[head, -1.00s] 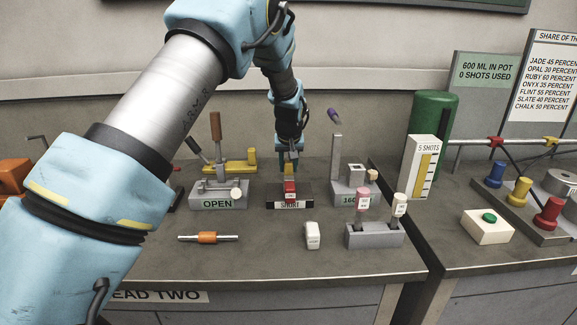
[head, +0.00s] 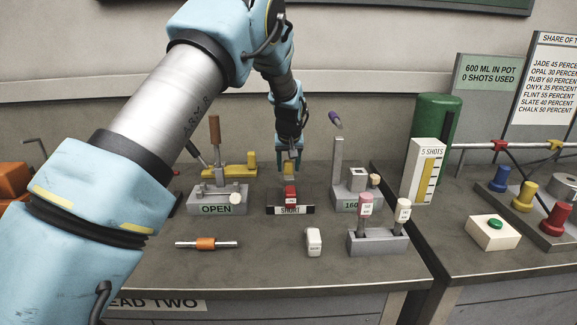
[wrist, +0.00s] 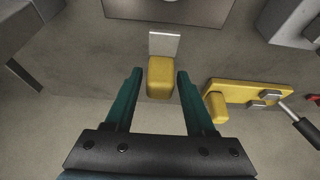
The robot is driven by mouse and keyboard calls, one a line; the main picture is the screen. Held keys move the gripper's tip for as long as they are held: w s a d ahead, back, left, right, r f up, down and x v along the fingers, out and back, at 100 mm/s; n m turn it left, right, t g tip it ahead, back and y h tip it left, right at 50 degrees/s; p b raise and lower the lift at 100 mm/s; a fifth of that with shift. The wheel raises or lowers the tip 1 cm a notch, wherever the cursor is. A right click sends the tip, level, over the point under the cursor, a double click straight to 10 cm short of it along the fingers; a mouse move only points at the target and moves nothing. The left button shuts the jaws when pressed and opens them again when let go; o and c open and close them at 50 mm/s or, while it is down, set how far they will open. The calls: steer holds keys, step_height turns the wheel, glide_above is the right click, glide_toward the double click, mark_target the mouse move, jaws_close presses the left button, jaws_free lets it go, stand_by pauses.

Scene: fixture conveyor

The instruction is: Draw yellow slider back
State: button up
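The yellow slider (wrist: 160,78) is a small yellow block with a light grey plate (wrist: 164,45) at its far end in the wrist view. My gripper (wrist: 158,74) is open, with one dark green finger on each side of the block and a narrow gap on both sides. In the head view my gripper (head: 289,169) points down just behind the red block (head: 290,195) on the dark base labelled SHORT (head: 291,210). There the slider is mostly hidden by the fingers. I cannot tell how deep the fingertips reach along it.
A yellow clamp (wrist: 250,92) lies close beside my right finger in the wrist view. In the head view the OPEN fixture (head: 216,207) stands left and the 160 fixture (head: 351,199) right. An orange-banded rod (head: 205,243) and a white block (head: 314,242) lie in front.

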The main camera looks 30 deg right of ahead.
mark_target(288, 179)
steer(key=shift+o, duration=0.8)
steer(key=b+v, duration=0.3)
steer(key=v, duration=0.7)
steer(key=shift+r, duration=0.4)
steer(key=shift+a, duration=0.1)
steer(key=s+a+f+n+g+y, duration=0.1)
steer(key=a, duration=1.3)
steer(key=s+a+f+n+g, duration=0.1)
steer(key=a+f, duration=0.1)
steer(key=a, duration=1.1)
steer(key=s+a+f+n, duration=0.1)
steer(key=s+a+f, duration=0.2)
steer(key=s+a, duration=1.2)
steer(key=shift+s+a+f+n+g+y, duration=0.2)
steer(key=shift+a+n+g+y, duration=0.15)
steer(key=shift+a, duration=0.4)
